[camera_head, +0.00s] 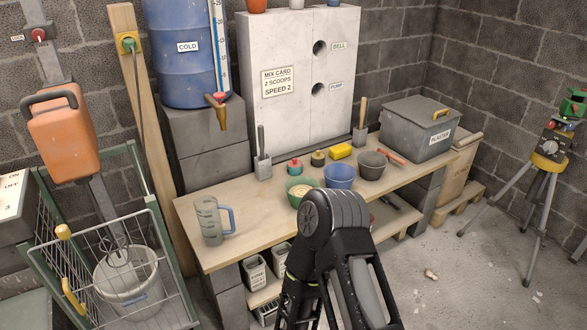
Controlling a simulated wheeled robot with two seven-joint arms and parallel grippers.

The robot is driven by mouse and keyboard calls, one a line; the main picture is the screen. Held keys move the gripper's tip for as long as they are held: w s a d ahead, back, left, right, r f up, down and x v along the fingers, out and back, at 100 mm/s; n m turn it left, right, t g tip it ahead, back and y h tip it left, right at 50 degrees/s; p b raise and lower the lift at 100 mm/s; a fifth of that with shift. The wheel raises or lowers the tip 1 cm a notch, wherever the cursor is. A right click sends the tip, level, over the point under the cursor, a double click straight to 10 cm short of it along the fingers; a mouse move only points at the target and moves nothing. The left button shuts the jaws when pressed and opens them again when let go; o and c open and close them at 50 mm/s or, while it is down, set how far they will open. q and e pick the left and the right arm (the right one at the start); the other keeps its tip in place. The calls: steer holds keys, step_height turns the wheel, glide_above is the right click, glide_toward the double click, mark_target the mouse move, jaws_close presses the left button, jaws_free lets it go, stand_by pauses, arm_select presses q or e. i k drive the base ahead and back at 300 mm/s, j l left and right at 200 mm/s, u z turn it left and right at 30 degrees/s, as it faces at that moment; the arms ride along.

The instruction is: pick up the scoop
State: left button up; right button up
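I cannot pick out the scoop for certain. A grey block-shaped piece with an upright dark handle (262,157) stands at the back of the wooden bench (245,222). A similar grey piece with a wooden handle (361,124) stands further right along the back. A green bowl (290,187) holds pale, grainy contents, and part of it is hidden by my black arm. My arm rises from the bottom middle, in front of the bench. Neither of my grippers can be made out in this view.
A clear jug (211,222) stands at the bench's left front. A wire cage (72,260) with a bucket (128,283) stands at left.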

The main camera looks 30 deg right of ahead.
mark_target(388, 154)
steer(key=z, duration=1.3)
